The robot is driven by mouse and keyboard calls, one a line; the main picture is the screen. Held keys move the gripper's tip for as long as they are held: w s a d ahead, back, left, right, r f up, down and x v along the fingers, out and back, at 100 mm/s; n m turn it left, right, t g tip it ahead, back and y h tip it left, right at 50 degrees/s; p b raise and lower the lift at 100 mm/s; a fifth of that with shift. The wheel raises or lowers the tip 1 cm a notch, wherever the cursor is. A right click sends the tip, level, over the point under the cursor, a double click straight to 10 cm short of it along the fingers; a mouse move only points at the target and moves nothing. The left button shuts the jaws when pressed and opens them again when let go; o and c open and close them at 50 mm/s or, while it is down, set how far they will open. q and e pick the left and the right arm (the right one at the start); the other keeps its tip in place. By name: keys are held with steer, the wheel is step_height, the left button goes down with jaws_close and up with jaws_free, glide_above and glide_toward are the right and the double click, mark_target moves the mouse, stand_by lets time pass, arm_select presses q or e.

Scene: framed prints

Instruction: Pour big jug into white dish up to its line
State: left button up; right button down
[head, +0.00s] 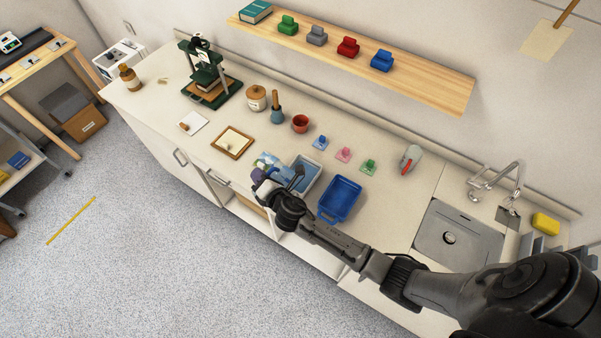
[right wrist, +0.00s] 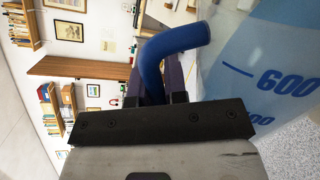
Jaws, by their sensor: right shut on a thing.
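The big jug (head: 268,161) is translucent, with blue markings, and is in the air over the counter's front edge, left of the white dish. In the right wrist view the jug (right wrist: 270,75) fills the right side, with a "600" mark and a blue handle (right wrist: 170,52). My right gripper (head: 264,177) is shut on the jug's handle. The white dish (head: 317,162) is rectangular with a pale rim and looks blue inside; my gripper and arm partly cover it. Its line and the jug's liquid level cannot be made out. My left gripper is not in view.
A blue tray (head: 340,199) stands just right of the dish. A framed print (head: 233,142) lies to the left. Small blue, pink and green pieces (head: 343,154) lie behind. A sink (head: 457,237) is at the right, and a wooden shelf (head: 420,87) hangs above the counter.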

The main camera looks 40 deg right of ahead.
steer(key=shift+d, duration=0.1)
stand_by(0.4)
steer(key=shift+d, duration=0.1)
steer(key=shift+d+r+m, duration=0.1)
steer(key=shift+r+m, duration=0.1)
steer(key=shift+m, duration=0.1)
stand_by(0.4)
steer(key=shift+d+r+p, duration=0.15)
steer(key=shift+d+p, duration=0.05)
steer(key=shift+p, duration=0.15)
steer(key=shift+d+r+m+y, duration=0.1)
steer(key=shift+r+m+y, duration=0.05)
steer(key=shift+m+y, duration=0.15)
stand_by(0.6)
steer(key=shift+d+r+p, duration=0.2)
steer(key=shift+r+p, duration=0.05)
steer(key=shift+p, duration=0.2)
stand_by(0.4)
steer(key=shift+d+m, duration=0.3)
steer(key=shift+d, duration=0.05)
